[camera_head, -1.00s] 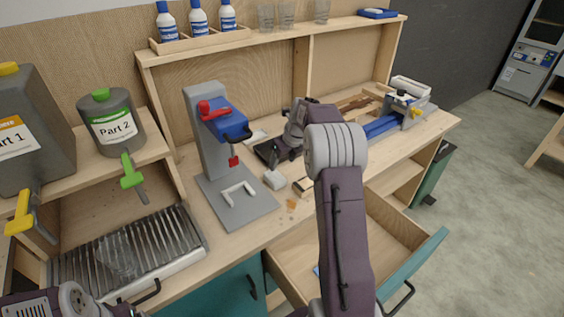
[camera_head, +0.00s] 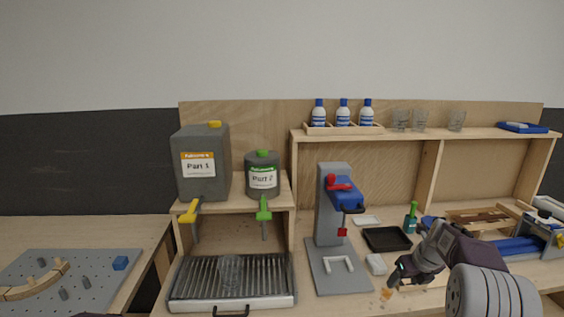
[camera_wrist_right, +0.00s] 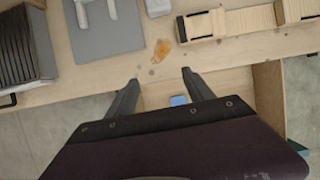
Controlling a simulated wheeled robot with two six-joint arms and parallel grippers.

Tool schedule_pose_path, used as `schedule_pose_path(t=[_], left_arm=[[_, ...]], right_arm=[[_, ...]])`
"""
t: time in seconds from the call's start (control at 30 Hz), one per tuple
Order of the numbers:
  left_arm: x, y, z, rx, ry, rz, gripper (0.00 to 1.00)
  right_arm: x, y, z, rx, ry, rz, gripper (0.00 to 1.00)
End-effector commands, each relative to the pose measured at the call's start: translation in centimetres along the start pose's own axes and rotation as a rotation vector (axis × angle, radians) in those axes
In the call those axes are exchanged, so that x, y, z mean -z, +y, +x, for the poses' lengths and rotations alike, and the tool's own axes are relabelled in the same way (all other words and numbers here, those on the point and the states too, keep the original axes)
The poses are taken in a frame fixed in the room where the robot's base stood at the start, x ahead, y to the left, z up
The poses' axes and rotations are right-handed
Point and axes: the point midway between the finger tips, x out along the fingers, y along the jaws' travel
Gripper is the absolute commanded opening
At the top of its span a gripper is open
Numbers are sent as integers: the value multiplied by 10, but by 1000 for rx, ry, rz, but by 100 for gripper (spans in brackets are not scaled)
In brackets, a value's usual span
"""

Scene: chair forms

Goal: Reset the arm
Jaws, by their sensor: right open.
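My right arm comes in at the lower right of the head view, bent over the workbench. Its gripper (camera_head: 398,274) is near the bench front, right of the grey press stand (camera_head: 329,205). In the right wrist view the gripper (camera_wrist_right: 158,79) is open, with its two dark fingers spread and nothing between them. The fingers point at the bench's front edge, above an open drawer with a small blue item (camera_wrist_right: 179,100) inside. My left gripper is not in view.
Part 1 (camera_head: 201,185) and Part 2 (camera_head: 262,181) containers stand on a shelf above a ribbed tray (camera_head: 190,300). A white block (camera_head: 376,264), a black tray (camera_head: 387,239) and a green bottle (camera_head: 410,219) are near my right gripper. An orange stain (camera_wrist_right: 162,50) marks the bench.

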Motion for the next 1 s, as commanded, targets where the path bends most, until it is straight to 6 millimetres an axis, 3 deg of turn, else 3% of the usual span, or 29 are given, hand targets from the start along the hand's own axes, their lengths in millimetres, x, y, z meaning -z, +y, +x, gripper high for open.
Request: schedule_pose_path(t=[0.1,0.23,0.37,0.47,0.67,0.83,1.0], left_arm=[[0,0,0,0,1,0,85],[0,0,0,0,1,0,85],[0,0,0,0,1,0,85],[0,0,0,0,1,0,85],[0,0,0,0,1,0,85],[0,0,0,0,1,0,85],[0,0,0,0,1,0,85]], right_arm=[[-17,17,-14,1,-32,-41,61],[-25,44,-27,-11,-47,-89,61],[-16,82,-38,-36,-30,-152,61],[3,115,-43,-55,-2,-260,61],[68,171,-48,-97,61,-750,61],[152,202,-47,-175,113,-1423,61],[239,207,-40,-328,127,-2206,61]])
